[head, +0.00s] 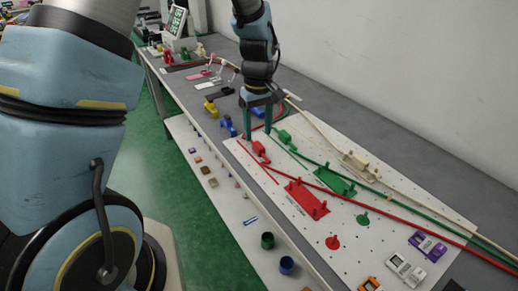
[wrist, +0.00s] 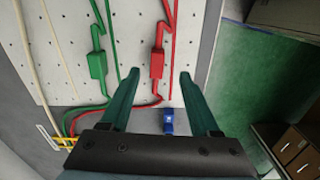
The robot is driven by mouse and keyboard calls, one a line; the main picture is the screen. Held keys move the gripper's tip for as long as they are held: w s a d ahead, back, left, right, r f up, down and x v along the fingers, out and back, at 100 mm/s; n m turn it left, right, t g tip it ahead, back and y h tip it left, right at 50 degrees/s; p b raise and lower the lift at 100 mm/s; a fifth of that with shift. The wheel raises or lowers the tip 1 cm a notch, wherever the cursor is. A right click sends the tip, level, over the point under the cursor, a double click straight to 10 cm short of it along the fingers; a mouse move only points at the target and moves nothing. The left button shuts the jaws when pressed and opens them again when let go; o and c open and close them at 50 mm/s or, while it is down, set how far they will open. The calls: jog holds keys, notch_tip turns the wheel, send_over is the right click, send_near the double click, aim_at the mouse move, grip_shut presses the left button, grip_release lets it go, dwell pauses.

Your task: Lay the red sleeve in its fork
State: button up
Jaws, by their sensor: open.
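The red sleeve (head: 260,148) is a small red block on a red cable, lying at the far left end of the white perforated board. In the wrist view the red sleeve (wrist: 157,63) shows between and just beyond my fingertips. My gripper (head: 258,136) is open, pointing down close to the sleeve. In the wrist view both fingers of my gripper (wrist: 159,74) are apart with nothing held; I cannot tell their exact height over the sleeve. A red plate with upright posts (head: 307,199), which looks like the red fork, sits nearer on the board.
A green sleeve (head: 284,136) and green plate (head: 335,181) lie beside the red ones, with a beige block (head: 359,163) behind. Red, green and beige cables run along the board. A red round piece (head: 332,242) and several small devices stand nearer. Blue and yellow parts lie beyond.

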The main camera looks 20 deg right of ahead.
aim_at(259, 145)
jog(key=shift+w+d+f+p, duration=0.15)
jog(key=shift+f+p, duration=0.35)
jog(key=shift+f, duration=0.9)
jog(key=shift+w+d+f+p, duration=0.1)
jog(key=shift+f+p, duration=0.4)
jog(key=shift+f, duration=0.9)
jog(key=shift+c, duration=0.2)
grip_shut()
